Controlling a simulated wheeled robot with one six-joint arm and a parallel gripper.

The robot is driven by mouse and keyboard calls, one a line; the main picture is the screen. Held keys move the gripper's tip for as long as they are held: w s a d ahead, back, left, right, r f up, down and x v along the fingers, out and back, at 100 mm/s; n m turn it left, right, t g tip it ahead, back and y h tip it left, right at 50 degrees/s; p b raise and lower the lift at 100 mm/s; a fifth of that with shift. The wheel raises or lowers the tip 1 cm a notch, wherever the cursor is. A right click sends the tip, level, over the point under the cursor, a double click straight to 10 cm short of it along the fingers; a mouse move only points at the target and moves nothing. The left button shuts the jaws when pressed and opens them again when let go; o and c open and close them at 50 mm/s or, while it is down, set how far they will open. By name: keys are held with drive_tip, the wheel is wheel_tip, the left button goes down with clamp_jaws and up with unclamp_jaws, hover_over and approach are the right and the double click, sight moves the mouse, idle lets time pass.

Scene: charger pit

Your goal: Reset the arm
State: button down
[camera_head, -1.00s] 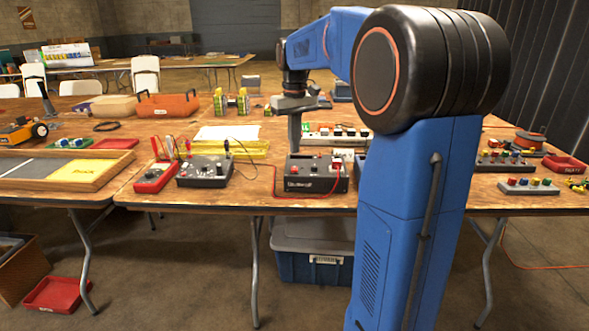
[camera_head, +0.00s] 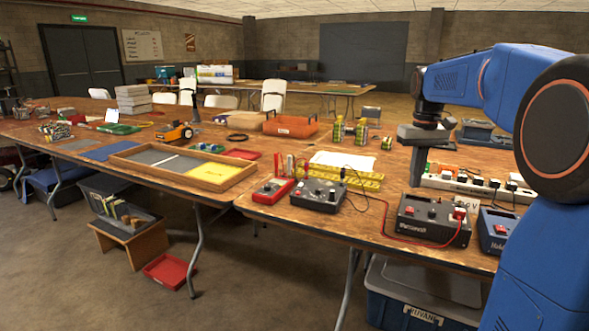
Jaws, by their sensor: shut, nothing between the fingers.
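My arm is the blue one at the right of the head view, with a black joint. My gripper (camera_head: 418,168) points straight down at the end of it. It is shut and holds nothing. It hangs above the wooden table (camera_head: 225,215), just behind the black charger box (camera_head: 432,222) with red switches, and in front of part of the white power strip (camera_head: 470,183). I cannot tell its exact height over the table.
A red meter (camera_head: 272,190) and a grey meter (camera_head: 318,196) stand left of the gripper, with cables running to the charger box. A blue box (camera_head: 497,230) is at the right. A wooden tray (camera_head: 150,160) lies further left. A lidded bin (camera_head: 420,290) is under the table.

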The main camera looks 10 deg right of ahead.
drive_tip(key=s+a+f+t, duration=0.1)
drive_tip(key=s+a+f, duration=0.4)
drive_tip(key=s, duration=0.5)
drive_tip(key=s+a+f+t, duration=0.2)
drive_tip(key=s+a+f, duration=0.3)
drive_tip(key=s, duration=0.5)
drive_tip(key=s+a+f+t, duration=0.1)
drive_tip(key=s+a+f, duration=0.4)
drive_tip(key=s, duration=0.5)
drive_tip(key=shift+a+f+n+t, duration=0.15)
drive_tip(key=shift+a+n+t, duration=0.15)
drive_tip(key=shift+n+t, duration=0.1)
